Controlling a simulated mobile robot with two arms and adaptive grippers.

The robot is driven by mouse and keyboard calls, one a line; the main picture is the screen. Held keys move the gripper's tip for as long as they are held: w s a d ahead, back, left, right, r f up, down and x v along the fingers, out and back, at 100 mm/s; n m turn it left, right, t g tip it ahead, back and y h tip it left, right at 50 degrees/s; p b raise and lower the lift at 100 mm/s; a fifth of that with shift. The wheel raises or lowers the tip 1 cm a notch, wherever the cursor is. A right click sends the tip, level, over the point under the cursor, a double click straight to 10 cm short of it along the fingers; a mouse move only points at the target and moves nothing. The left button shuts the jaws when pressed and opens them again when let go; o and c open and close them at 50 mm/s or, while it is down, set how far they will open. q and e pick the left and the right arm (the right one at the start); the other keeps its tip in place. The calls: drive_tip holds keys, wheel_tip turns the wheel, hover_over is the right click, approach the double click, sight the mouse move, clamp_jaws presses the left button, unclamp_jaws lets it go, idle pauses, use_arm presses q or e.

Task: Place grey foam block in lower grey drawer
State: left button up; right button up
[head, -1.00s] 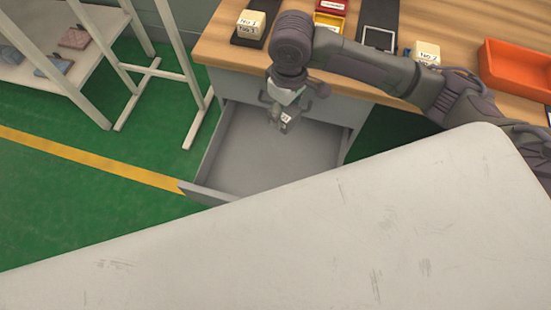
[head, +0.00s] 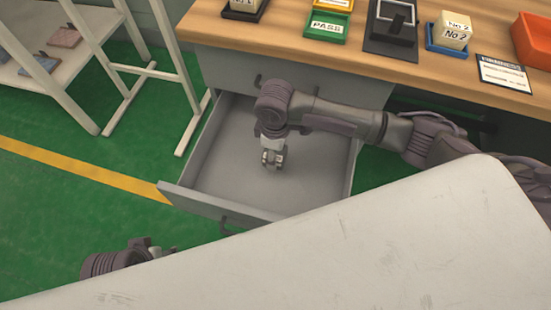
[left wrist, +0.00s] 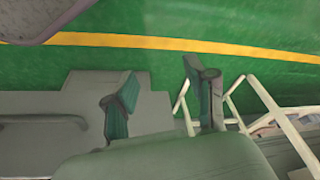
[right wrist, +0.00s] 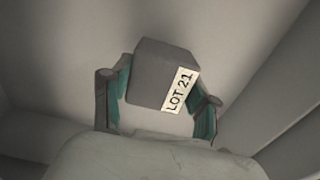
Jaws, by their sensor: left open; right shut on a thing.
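The grey foam block (right wrist: 158,75) carries a white "LOT 21" label. My right gripper (head: 273,160) is shut on it; its fingers (right wrist: 158,100) stand on both sides of the block in the right wrist view. In the head view the right gripper points down inside the open grey drawer (head: 215,170), near its middle. The block is small there and partly hidden by the gripper. I cannot tell whether it touches the drawer floor. My left gripper (head: 157,252) is open and empty, low and left in front of the drawer; its parted fingers (left wrist: 162,95) show in the left wrist view.
A wooden bench top (head: 300,52) above the drawer holds a green PASS tray (head: 327,27), a No 2 block (head: 453,30) and an orange bin (head: 535,42). A white rack (head: 60,70) stands at left. A pale panel (head: 330,250) covers the near foreground.

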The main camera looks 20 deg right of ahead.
use_arm(q)
drive_tip(key=shift+b+v, duration=0.55)
drive_tip(key=shift+v, duration=0.45)
use_arm(e)
drive_tip(key=shift+f, duration=1.85)
use_arm(q)
drive_tip(key=shift+s, duration=0.1)
use_arm(e)
drive_tip(key=shift+f, duration=0.1)
drive_tip(key=o, duration=1)
drive_tip(key=shift+o, duration=0.2)
